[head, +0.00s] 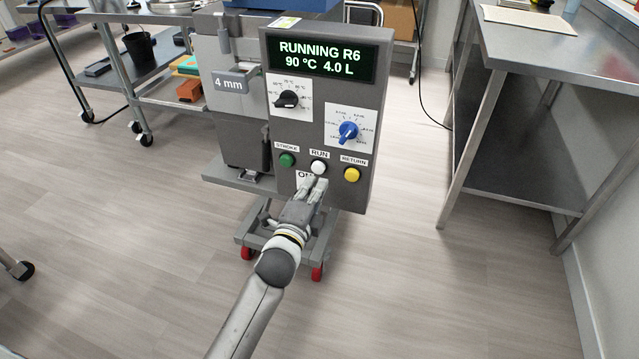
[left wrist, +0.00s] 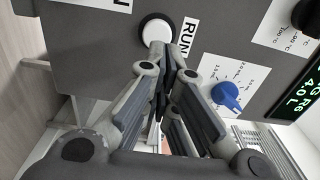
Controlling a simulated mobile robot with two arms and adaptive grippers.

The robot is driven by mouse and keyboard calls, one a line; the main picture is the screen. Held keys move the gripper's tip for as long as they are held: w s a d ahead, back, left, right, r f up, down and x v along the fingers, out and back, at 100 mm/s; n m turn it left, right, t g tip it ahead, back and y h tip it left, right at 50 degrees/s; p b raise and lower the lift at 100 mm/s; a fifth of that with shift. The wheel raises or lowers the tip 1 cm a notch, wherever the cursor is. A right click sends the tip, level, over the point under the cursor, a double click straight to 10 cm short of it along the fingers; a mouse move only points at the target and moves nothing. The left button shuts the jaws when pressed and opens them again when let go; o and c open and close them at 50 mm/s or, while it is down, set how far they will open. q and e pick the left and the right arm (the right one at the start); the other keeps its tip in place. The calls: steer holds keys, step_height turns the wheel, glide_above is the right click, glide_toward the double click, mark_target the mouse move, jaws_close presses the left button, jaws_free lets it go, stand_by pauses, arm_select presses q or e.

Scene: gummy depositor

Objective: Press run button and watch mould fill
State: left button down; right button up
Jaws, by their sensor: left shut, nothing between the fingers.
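The grey depositor control box (head: 363,180) stands at the centre of the head view. Its display (head: 318,58) reads "RUNNING R6", "90 °C 4.0 L". The white RUN button (head: 318,167) sits between a green STROKE button (head: 287,160) and a yellow RETURN button (head: 352,174). My left gripper (head: 316,184) is shut and empty, its fingertips at the lower edge of the RUN button. In the left wrist view the RUN button (left wrist: 157,31) shows just beyond the fingertips (left wrist: 163,55); I cannot tell whether they touch it. I cannot make out a mould or any filling.
A black knob (head: 288,99) and a blue knob (head: 348,132) sit above the buttons. A "4 mm" label (head: 229,84) is on the machine's left part. A steel table (head: 560,55) stands at the right. The floor between is clear.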

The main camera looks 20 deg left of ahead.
arm_select(q)
steer(key=s, duration=0.9)
steer(key=shift+a+f, duration=0.2)
steer(key=shift+a, duration=0.05)
arm_select(e)
steer(key=shift+s+f, duration=0.4)
steer(key=shift+f, duration=0.4)
